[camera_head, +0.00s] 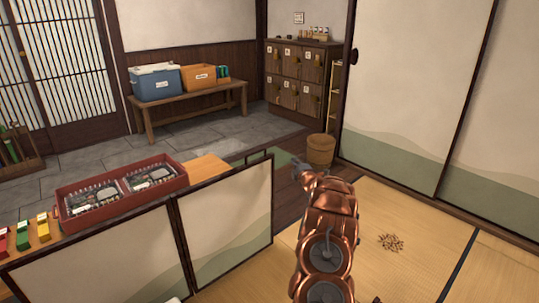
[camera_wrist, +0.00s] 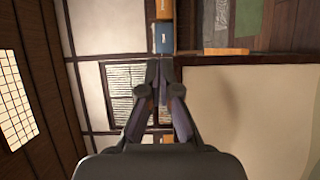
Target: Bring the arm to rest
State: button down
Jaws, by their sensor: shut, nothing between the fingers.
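My copper-coloured arm (camera_head: 329,215) rises from the bottom of the head view, right of the middle. My gripper (camera_head: 299,169) is at its far end, above the floor near a round basket, touching nothing that I can see. In the wrist view my gripper (camera_wrist: 160,68) is shut, its dark fingers meeting at the tips with nothing between them. The wrist camera looks out across the room, with walls and a lattice screen behind the fingers.
A low screen (camera_head: 235,225) and a counter with a red tray (camera_head: 125,208) of packed boxes stand left of my arm. The basket (camera_head: 320,150) is just beyond my gripper. A bench (camera_head: 190,105) holds a blue cooler (camera_head: 155,83) and an orange box (camera_head: 199,77). Tatami (camera_head: 430,240) at right is mostly clear.

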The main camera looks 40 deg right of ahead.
jog(key=w+a+r+m+g+y+p, duration=0.15)
jog(key=a+r+m+g+p, duration=0.45)
jog(key=a+r, duration=0.75)
jog(key=s+a+r+m+g+y+p, duration=0.1)
jog(key=s+a+r+p, duration=0.35)
jog(key=a, duration=0.45)
jog(key=s+a+r+m+g+y+p, duration=0.1)
jog(key=s+a+r+p, duration=0.3)
jog(key=a, duration=0.5)
jog(key=s+a+r+m+g+y+p, duration=0.1)
jog(key=s+a+r+g+p, duration=0.25)
jog(key=s+a, duration=0.6)
jog(key=s+a+r+m+g+y+p, duration=0.15)
jog(key=s+a+r, duration=0.45)
jog(key=s, duration=0.7)
jog(key=s+a+r+m+g+p, duration=0.1)
jog(key=s+a+p, duration=0.1)
jog(key=s, duration=0.6)
jog(key=s+a+r+m+g+p, duration=0.1)
jog(key=s+a, duration=0.3)
jog(key=s, duration=0.5)
jog(key=s+a+r+m+g+p, duration=0.1)
jog(key=s+a+g+p, duration=0.2)
jog(key=s, duration=0.5)
jog(key=shift+s+r+y, duration=0.25)
jog(key=shift+s+y, duration=0.05)
jog(key=shift+s, duration=0.05)
